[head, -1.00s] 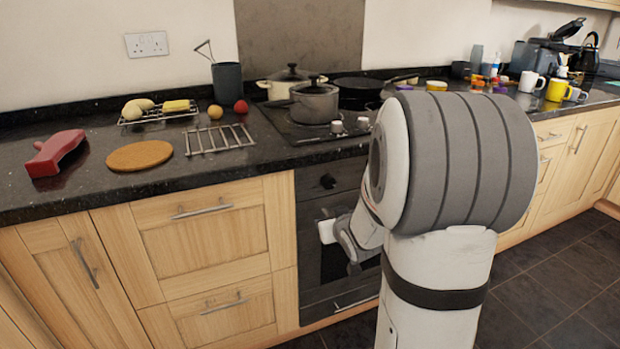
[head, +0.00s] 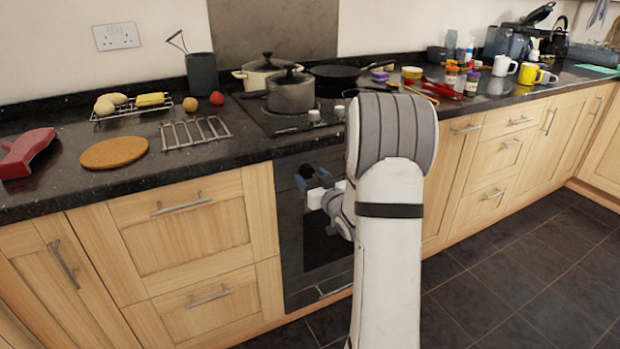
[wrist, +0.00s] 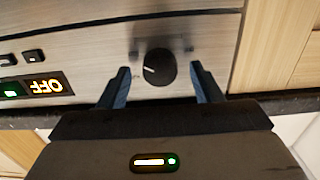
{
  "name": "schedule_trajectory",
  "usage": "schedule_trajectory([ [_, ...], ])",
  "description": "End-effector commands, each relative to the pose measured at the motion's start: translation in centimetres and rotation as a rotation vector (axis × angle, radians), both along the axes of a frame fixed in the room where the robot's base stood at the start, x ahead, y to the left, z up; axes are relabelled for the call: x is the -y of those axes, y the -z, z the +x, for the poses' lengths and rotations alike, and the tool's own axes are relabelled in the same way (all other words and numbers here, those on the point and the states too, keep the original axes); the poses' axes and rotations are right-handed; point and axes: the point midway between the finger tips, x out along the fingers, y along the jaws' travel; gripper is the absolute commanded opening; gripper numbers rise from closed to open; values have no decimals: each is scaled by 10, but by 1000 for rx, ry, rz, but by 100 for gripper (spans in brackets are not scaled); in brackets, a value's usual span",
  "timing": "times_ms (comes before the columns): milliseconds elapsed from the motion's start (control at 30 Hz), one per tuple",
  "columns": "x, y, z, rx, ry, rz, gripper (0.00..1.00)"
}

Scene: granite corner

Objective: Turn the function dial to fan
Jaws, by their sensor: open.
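The function dial (wrist: 157,67) is a round black knob on the oven's metal panel, with a short white mark pointing left in the wrist view. My gripper (wrist: 159,71) is open, with one blue finger on each side of the dial and gaps between them and the knob. The head view shows my gripper (head: 312,180) in front of the oven (head: 300,235), close to the knob; the dial is small and partly crowded there. A lit display (wrist: 45,87) at the left of the wrist view reads OFF, upside down.
Small buttons (wrist: 33,56) sit beside the display. Wooden cupboard fronts (head: 190,215) flank the oven. The worktop edge (head: 130,187) overhangs above, with a hob (head: 275,122), pots and a wire rack (head: 195,133). The floor (head: 500,290) at right is clear.

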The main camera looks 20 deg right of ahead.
Motion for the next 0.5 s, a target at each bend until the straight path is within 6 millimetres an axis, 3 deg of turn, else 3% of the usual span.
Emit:
schedule_trajectory([
  [133,0,1,10,-1,0,0,59],
  [400,0,0,11,-1,1,0,59],
  [500,0,0,11,-1,1,0,50],
])
